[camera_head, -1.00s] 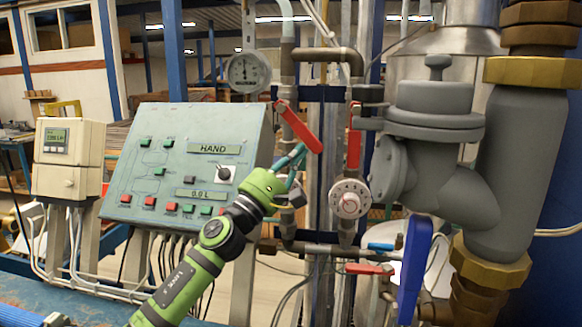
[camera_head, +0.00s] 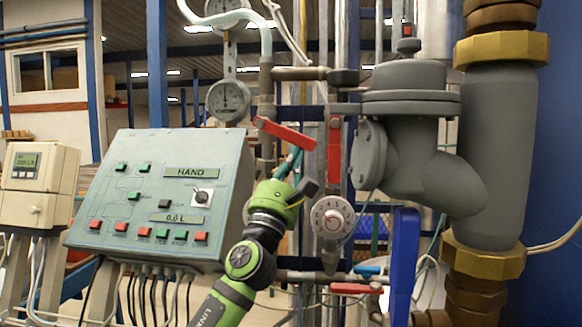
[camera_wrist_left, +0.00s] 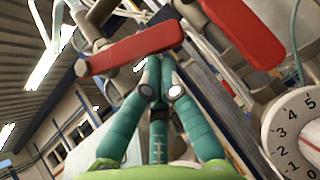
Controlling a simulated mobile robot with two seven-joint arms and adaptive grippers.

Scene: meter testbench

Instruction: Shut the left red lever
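The left red lever (camera_head: 284,133) slopes gently down to the right from its pipe in the head view. It lies across the top of the left wrist view (camera_wrist_left: 135,50). My left gripper (camera_head: 291,160), with teal fingers, is just below the lever's outer half. In the wrist view its fingertips (camera_wrist_left: 157,68) come together right at the lever's lower edge. They look shut with nothing between them; whether they touch the lever is hard to tell. A second red lever (camera_head: 334,145) hangs upright on the pipe to the right. My right gripper is not in view.
A numbered dial (camera_head: 332,217) sits close right of my gripper. The control panel (camera_head: 110,190) stands left. A gauge (camera_head: 228,100) is above left. A thick grey valve body (camera_head: 411,130) and a blue handle (camera_head: 403,265) are right.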

